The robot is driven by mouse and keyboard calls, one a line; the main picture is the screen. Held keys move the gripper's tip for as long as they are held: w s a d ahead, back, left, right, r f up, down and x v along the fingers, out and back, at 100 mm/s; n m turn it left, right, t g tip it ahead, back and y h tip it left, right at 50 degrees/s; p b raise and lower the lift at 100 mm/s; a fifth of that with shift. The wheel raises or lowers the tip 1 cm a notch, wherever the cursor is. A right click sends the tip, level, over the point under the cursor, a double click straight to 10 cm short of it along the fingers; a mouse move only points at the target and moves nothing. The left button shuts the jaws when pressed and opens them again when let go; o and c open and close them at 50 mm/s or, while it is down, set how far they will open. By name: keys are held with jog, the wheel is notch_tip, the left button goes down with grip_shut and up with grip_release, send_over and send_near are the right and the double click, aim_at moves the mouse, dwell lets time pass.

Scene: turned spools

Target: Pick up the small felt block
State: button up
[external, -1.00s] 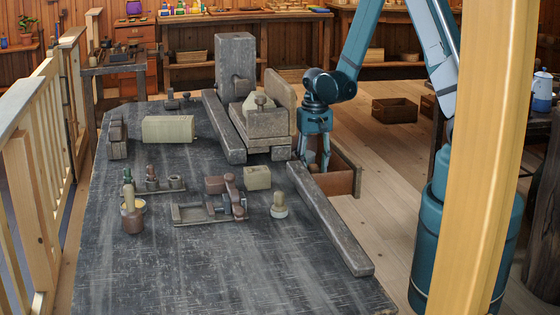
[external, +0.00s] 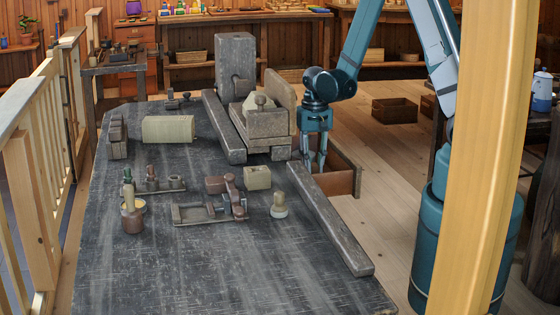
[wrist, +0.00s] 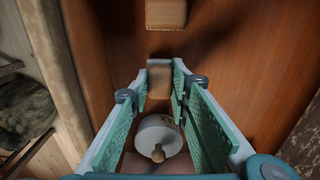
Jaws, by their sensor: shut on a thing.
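My gripper (wrist: 160,68) reaches down into an open wooden drawer (wrist: 240,50) in the wrist view. Its green-padded fingers are shut on a small tan-brown block (wrist: 160,82), which looks like the felt block. In the external view my gripper (external: 314,168) is at the drawer (external: 343,180) beside the bench, with its fingertips partly hidden behind the bench-edge beam. The held block cannot be made out there.
In the wrist view, a white round tin (wrist: 160,136) with a wooden knob lies between the fingers, and another tan block (wrist: 166,12) lies beyond the tips. A long beam (external: 330,215) edges the bench, near a wooden vise (external: 268,125).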

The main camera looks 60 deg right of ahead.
aim_at(314, 164)
jog(key=shift+r+p, duration=1.35)
jog(key=shift+r, duration=3.4)
